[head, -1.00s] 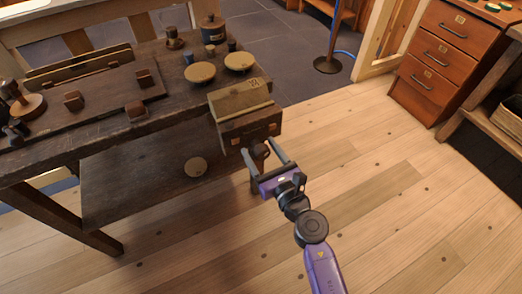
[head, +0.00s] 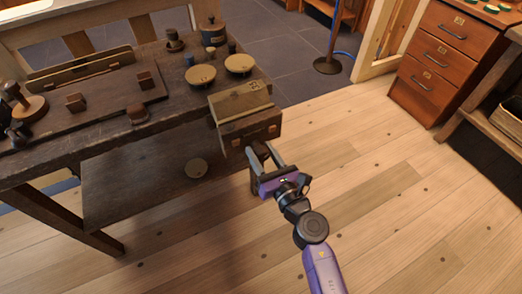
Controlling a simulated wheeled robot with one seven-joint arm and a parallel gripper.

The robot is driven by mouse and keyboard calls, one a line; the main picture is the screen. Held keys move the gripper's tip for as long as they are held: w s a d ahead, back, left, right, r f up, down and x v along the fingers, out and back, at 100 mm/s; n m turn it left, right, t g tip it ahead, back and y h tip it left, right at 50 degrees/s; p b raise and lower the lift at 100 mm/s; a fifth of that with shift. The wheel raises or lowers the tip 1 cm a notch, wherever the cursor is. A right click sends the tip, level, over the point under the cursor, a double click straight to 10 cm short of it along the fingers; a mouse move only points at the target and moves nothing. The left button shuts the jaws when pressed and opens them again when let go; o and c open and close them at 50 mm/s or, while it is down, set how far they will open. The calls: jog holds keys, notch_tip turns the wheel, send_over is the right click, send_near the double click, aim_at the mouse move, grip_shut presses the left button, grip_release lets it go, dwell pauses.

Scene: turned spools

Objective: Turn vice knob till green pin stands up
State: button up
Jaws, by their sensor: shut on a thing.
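The vice (head: 246,115) is a wooden block at the right end of the dark workbench. Its dark knob (head: 260,150) sticks out of the front jaw, low down, and is partly hidden by my gripper. My gripper (head: 259,154) reaches up to the vice from the lower right, with its fingers shut on the knob from both sides. I cannot make out a green pin on the vice in this view.
The workbench (head: 150,60) carries two round tan discs (head: 201,75), small spools, a blue-banded pot and wooden blocks. A drawer cabinet (head: 440,60) stands at the right. The wooden floor (head: 400,190) around my arm is clear.

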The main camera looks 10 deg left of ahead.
jog(key=m+p, duration=0.2)
jog(key=m, duration=0.4)
jog(key=shift+d, duration=0.1)
jog(key=m+p, duration=0.2)
jog(key=m, duration=0.4)
jog(key=shift+f+p, duration=0.1)
jog(key=shift+p, duration=0.25)
jog(key=m+p, duration=0.2)
jog(key=m, duration=0.3)
jog(key=shift+d+f, duration=0.1)
jog(key=m+p, duration=0.2)
jog(key=m, duration=0.3)
jog(key=shift+f, duration=0.2)
jog(key=shift+m, duration=0.5)
jog(key=o, duration=1.4)
jog(key=shift+c, duration=0.2)
